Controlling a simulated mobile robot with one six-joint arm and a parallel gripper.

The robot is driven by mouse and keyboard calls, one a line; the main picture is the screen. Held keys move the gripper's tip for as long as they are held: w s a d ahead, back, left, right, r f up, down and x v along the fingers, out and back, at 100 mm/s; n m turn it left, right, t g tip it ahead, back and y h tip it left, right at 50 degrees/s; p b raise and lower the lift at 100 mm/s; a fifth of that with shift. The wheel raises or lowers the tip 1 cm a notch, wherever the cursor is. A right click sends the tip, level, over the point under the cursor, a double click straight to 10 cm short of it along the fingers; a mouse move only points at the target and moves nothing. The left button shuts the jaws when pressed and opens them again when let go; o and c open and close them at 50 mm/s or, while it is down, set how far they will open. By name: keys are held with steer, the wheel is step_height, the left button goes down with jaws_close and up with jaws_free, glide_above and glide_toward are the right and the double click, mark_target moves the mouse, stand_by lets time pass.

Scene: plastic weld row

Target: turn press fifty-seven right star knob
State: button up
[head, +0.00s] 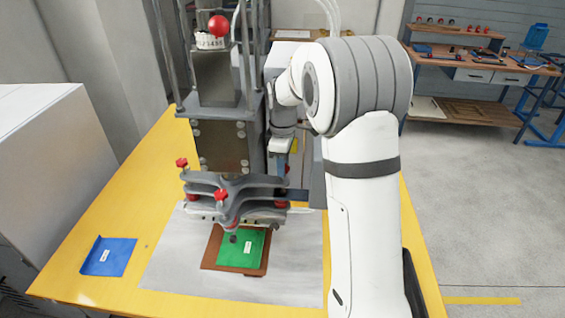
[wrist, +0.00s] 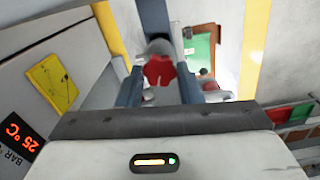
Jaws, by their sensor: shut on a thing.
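The press (head: 222,140) stands on a yellow-edged table, a tall grey column with clamp plates low down. Red star knobs show at its left (head: 181,163) and front (head: 220,195). In the head view my gripper is at the press's right side, and its fingertips and the knob there are hidden. In the wrist view a red star knob (wrist: 160,71) sits between the two blue-grey fingers of my gripper (wrist: 160,84), which is shut on it. The wrist view alone does not show which press number this is.
A green sheet (head: 241,250) lies on a brown board (head: 209,256) under the press. A blue sheet (head: 108,257) lies at the table's left. A white cabinet (head: 45,165) stands left, and a workbench (head: 480,64) at the back right. Floor on the right is clear.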

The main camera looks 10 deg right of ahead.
steer(key=shift+w+m, duration=0.1)
steer(key=shift+m, duration=0.2)
steer(key=m+b, duration=0.1)
steer(key=m, duration=0.5)
steer(key=m+b, duration=0.1)
steer(key=m, duration=0.2)
steer(key=shift+m, duration=0.4)
steer(key=shift+r+m, duration=0.1)
steer(key=shift+m, duration=1.7)
steer(key=o, duration=1)
steer(key=shift+c, duration=0.2)
